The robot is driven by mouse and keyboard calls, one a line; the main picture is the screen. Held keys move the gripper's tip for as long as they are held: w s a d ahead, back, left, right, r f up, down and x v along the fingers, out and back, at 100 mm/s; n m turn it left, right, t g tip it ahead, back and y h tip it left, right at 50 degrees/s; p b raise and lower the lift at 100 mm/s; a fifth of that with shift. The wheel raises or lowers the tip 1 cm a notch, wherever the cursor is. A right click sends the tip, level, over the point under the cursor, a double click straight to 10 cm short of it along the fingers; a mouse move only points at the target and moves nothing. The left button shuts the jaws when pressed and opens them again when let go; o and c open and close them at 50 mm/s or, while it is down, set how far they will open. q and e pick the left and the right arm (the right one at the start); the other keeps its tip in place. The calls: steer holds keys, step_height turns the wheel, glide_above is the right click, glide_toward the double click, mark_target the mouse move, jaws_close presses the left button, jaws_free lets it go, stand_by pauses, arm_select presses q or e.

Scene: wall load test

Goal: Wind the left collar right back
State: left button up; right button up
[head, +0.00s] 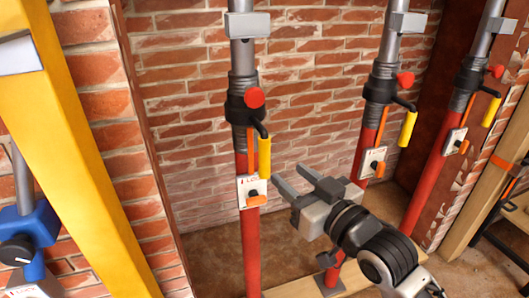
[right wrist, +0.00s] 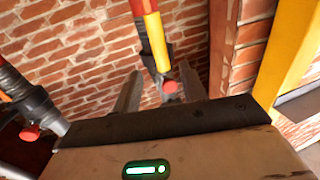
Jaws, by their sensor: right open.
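The left prop has a red lower tube (head: 252,245) and a grey upper tube. Its black collar (head: 240,105) has a red knob (head: 255,97) and a black crank with a yellow grip (head: 264,158) hanging down at its right. My right gripper (head: 288,178) is open and empty, with its fingers pointing left, a little right of and below the grip. In the right wrist view the yellow grip (right wrist: 155,40) shows beyond and between the open fingers (right wrist: 160,72); contact cannot be seen. My left gripper is not in view.
Two similar props with collars (head: 380,88) and yellow grips (head: 408,128) stand to the right. A white plate with an orange tab (head: 256,201) sits below the left grip. A brick wall (head: 180,90) is behind. A yellow post (head: 75,140) and blue fitting (head: 35,225) stand left.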

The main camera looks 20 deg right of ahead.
mark_target(268, 156)
steer(key=x, duration=1)
steer(key=shift+f, duration=0.1)
jaws_close()
